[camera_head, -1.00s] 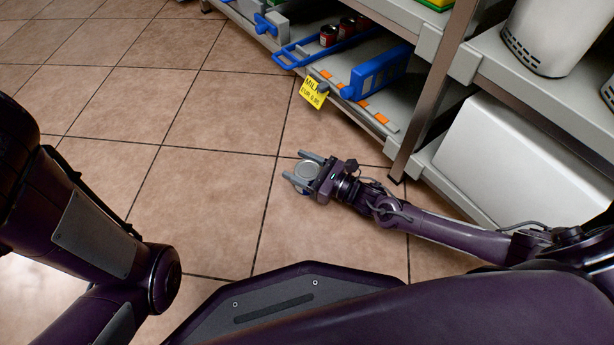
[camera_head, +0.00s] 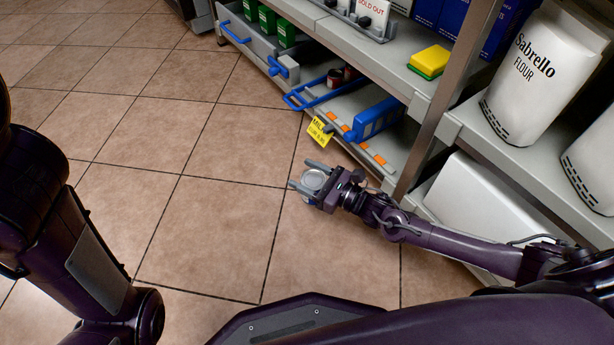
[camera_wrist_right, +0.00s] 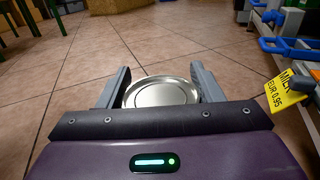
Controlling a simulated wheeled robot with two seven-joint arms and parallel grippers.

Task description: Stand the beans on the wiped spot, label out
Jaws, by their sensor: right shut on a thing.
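My right gripper (camera_head: 311,181) is shut on a can (camera_head: 314,179), held upright over the floor tiles in front of the shelf. Its round silver lid shows between the fingers in the right wrist view (camera_wrist_right: 161,93); its label is hidden there. Red cans (camera_head: 338,77) stand further back on the low shelf (camera_head: 350,105). I cannot make out a wiped spot. My left arm comes in at the left of the head view, but its gripper is out of the picture.
A yellow sponge-like block (camera_head: 430,61) lies on the shelf above. White flour bags (camera_head: 538,75) stand at right. A metal upright (camera_head: 440,110) divides the bays. Open floor is at left.

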